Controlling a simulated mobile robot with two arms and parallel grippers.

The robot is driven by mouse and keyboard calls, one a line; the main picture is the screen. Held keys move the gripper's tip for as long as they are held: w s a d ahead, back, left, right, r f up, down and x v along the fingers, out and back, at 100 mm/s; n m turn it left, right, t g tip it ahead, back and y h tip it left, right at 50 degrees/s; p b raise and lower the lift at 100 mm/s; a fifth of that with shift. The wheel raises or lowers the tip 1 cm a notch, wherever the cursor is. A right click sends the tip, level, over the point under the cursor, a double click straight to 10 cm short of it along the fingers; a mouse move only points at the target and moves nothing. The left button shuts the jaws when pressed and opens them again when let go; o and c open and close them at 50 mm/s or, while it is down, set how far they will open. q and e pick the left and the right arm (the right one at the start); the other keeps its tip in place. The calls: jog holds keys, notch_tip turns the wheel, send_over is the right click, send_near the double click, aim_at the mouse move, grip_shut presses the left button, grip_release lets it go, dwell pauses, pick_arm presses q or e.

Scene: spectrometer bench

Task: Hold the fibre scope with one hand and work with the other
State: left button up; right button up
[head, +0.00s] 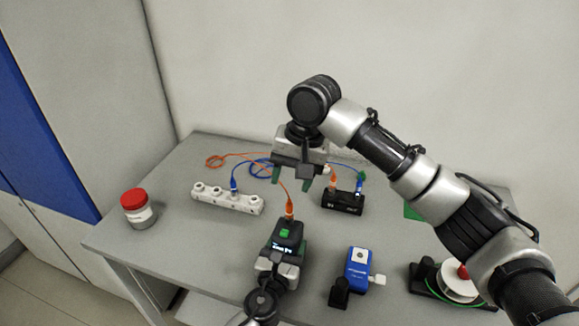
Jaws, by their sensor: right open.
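The fibre scope (287,236), a dark handheld device with a green button and a small lit screen, is at the front middle. My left gripper (278,264) is shut around its lower end. An orange fibre connector (289,209) sits at the scope's top end, with its orange cable running back left. My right gripper (291,176) is open above the table, behind the scope, between the white port block (243,205) and the black box (342,203). Nothing shows between its fingers except the cable passing behind or below. A blue connector (233,184) stands in the white block.
The black box carries an orange connector (333,181) and a blue one. A blue device (358,266) stands right of the scope. A white spool (458,284) with green cable is far right. A red-lidded jar (136,206) stands at the left edge. The front left table is clear.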

aim_at(290, 204)
jog(key=m, duration=0.1)
jog(key=r+m+h, duration=0.1)
jog(key=m, duration=0.1)
jog(key=m+h, duration=0.1)
jog(key=shift+w+a+r+m, duration=0.25)
jog(key=shift+r+m, duration=0.05)
jog(key=shift+f, duration=0.1)
notch_tip(290, 204, down, 12)
jog(key=shift+r, duration=0.15)
jog(key=shift+c, duration=0.5)
jog(key=shift+r, duration=0.1)
grip_shut()
